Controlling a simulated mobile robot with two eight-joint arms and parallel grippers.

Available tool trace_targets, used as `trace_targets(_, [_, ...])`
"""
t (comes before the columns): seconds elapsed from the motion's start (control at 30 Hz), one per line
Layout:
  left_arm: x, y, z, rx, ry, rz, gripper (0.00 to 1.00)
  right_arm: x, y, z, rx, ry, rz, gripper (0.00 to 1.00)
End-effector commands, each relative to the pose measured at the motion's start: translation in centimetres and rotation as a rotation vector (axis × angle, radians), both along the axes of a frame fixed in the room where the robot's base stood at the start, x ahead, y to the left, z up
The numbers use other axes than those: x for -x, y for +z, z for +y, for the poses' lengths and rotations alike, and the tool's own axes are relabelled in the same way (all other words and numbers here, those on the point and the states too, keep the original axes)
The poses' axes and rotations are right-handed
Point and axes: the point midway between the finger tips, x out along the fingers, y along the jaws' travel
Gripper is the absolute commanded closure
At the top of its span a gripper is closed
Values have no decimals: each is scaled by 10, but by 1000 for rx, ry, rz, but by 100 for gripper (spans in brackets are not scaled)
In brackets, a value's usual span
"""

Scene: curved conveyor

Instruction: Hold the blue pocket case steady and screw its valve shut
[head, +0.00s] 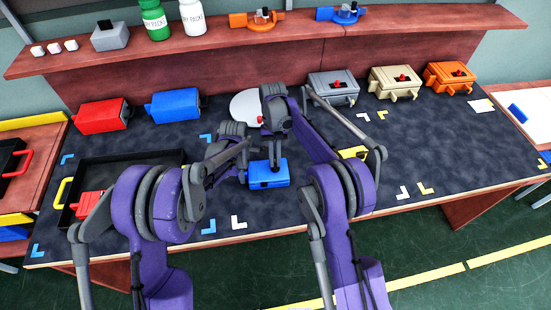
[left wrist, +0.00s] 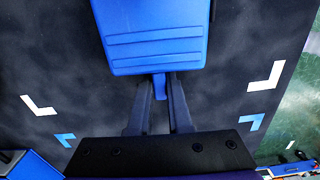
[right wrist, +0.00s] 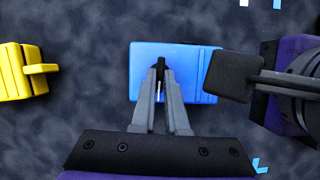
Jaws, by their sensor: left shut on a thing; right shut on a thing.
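The blue pocket case (head: 268,175) stands on the dark mat in the middle of the table, also seen in the left wrist view (left wrist: 155,35) and right wrist view (right wrist: 190,75). My left gripper (left wrist: 160,88) is shut on a blue tab (left wrist: 159,90) at the case's end. My right gripper (right wrist: 159,68) comes down from above and is shut on the small dark valve (right wrist: 158,63) on top of the case. The fingers hide most of the valve, so how far it is turned cannot be told.
A yellow case (right wrist: 15,72) lies beside the blue one. A black tray (head: 120,170) with a red case (head: 90,203) is at left. Red (head: 103,115), second blue (head: 176,105), grey (head: 333,87), beige (head: 395,82) and orange (head: 449,76) cases line the back. The front mat is clear.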

Motion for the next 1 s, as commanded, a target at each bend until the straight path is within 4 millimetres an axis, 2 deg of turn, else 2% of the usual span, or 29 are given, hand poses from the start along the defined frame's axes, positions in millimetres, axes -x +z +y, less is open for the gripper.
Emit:
trace_targets(0.67, [0, 0, 0, -1, 0, 0, 100, 0, 0, 0, 1, 56, 1, 100])
trace_targets(0.7, [0, 0, 0, -1, 0, 0, 100, 0, 0, 0, 1, 56, 1, 82])
trace_targets(0.83, [0, 0, 0, -1, 0, 0, 100, 0, 0, 0, 1, 55, 1, 58])
trace_targets(1.0, [0, 0, 0, 0, 0, 0, 100, 0, 0, 0, 1, 55, 1, 57])
